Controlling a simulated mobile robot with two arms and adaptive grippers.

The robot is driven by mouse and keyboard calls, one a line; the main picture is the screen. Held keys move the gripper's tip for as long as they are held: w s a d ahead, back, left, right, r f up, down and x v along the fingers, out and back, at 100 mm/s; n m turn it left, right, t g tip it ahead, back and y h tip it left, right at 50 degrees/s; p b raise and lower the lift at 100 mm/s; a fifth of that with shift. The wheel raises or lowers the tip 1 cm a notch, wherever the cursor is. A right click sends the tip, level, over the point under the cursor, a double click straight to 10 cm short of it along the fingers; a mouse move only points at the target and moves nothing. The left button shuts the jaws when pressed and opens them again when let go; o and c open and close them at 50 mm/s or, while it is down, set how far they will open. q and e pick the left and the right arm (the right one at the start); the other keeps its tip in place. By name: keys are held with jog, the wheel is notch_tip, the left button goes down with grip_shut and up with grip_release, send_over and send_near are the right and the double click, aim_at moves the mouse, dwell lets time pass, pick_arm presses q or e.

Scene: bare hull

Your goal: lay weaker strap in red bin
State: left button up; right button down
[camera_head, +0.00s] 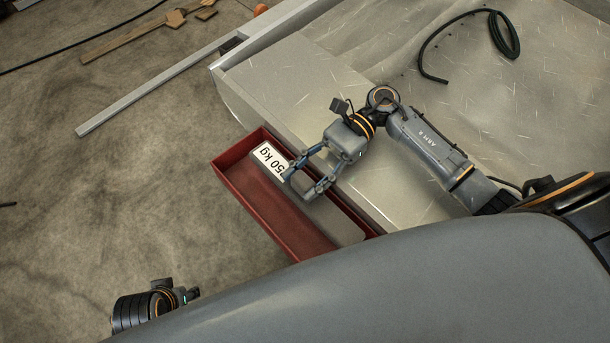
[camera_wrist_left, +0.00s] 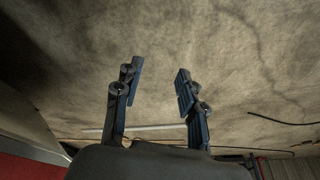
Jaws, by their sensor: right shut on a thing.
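The red bin (camera_head: 262,216) is a long open box beside the pale metal surface in the head view. A grey strap (camera_head: 342,229) with a white label reading "50 kg" (camera_head: 268,160) lies lengthwise in it, along the right side. My right gripper (camera_head: 303,188) is over the bin, shut on the strap near the label; its fingers hide part of the strap. Whether the strap rests fully on the bin's floor I cannot tell. My left gripper (camera_wrist_left: 155,85) is open and empty above the floor in the left wrist view. No second strap shows.
A black coiled cable (camera_head: 503,35) lies on the scratched metal surface (camera_head: 420,190). A long metal bar (camera_head: 150,90) and wooden pieces (camera_head: 130,40) lie on the floor at upper left. An orange ball-like thing (camera_head: 260,9) is at the top. Much floor at left is clear.

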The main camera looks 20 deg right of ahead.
jog(key=c, duration=0.7)
grip_release()
jog(key=shift+f, duration=0.1)
pick_arm(q)
jog(key=shift+s+r, duration=0.25)
jog(key=shift+r, duration=0.25)
jog(key=shift+w+r, duration=0.1)
notch_tip(320, 180, down, 7)
jog(key=p, duration=0.2)
pick_arm(e)
jog(key=shift+r, duration=0.75)
jog(key=v, duration=0.3)
jog(key=b+v, duration=0.1)
jog(key=v, duration=0.3)
jog(key=b+v, duration=0.1)
jog(key=v, duration=0.3)
jog(key=shift+f, duration=0.25)
pick_arm(q)
notch_tip(320, 180, up, 7)
pick_arm(e)
jog(key=shift+w+d+r, duration=0.2)
jog(key=shift+d, duration=0.3)
